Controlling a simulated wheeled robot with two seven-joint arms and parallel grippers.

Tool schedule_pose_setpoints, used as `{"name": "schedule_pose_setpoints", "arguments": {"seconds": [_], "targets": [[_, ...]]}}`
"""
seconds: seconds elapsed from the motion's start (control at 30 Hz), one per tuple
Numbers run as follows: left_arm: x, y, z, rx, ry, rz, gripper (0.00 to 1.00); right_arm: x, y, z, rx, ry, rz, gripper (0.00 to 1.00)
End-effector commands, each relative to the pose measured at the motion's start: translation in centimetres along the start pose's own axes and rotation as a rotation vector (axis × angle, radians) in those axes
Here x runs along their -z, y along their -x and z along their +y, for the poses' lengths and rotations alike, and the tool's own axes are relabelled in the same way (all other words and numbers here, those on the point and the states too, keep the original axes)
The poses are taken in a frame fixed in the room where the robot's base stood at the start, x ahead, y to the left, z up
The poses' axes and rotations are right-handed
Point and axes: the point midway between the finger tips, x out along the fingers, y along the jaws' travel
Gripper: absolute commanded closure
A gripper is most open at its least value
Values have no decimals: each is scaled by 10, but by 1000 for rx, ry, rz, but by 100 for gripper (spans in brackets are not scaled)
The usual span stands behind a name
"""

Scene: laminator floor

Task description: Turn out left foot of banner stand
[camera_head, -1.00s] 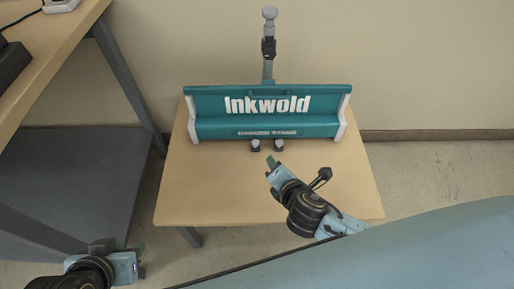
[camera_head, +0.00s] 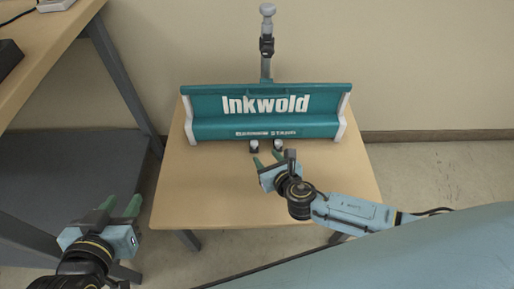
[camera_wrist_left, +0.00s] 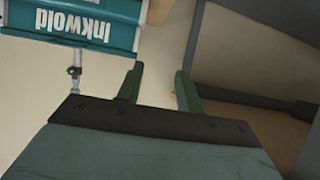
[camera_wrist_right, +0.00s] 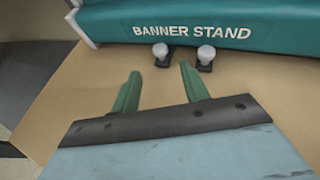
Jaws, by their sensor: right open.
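The teal Inkwold banner stand (camera_head: 266,106) sits on a small wooden table. Two small feet with pale knobs and dark bases show at its front edge: the left foot (camera_head: 254,146) and the right foot (camera_head: 278,145). My right gripper (camera_head: 267,160) is open and empty just in front of them. In the right wrist view the left foot (camera_wrist_right: 161,53) lies ahead of the gap between the fingertips, apart from them, with the right foot (camera_wrist_right: 205,57) just right of the right fingertip. My left gripper (camera_head: 120,205) is open and empty left of the table.
The wooden table (camera_head: 205,200) has bare top in front of the stand. A grey upright post (camera_head: 266,45) rises behind the stand. A workbench (camera_head: 50,40) with a grey lower shelf (camera_head: 70,180) stands at the left. A wall is behind.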

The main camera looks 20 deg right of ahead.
Motion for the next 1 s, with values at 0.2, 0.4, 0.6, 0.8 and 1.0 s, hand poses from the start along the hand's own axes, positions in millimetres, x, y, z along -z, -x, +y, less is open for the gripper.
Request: {"name": "schedule_pose_setpoints", "arguments": {"seconds": [0.2, 0.4, 0.6, 0.8, 1.0], "targets": [[36, -2, 8, -20, 1, 218, 64, 1, -21, 0, -1, -1, -2, 55], [68, 5, 14, -36, 4, 417, 64, 1, -37, 0, 0, -1, -1, 55], [97, 20, 20, -53, 11, 615, 64, 1, -53, 0, 0, -3, 0, 55], [120, 38, 24, -67, 19, 804, 64, 1, -69, 0, 0, -1, -1, 55], [133, 53, 26, -76, 27, 934, 64, 1, -80, 0, 0, -2, 0, 55]]}}
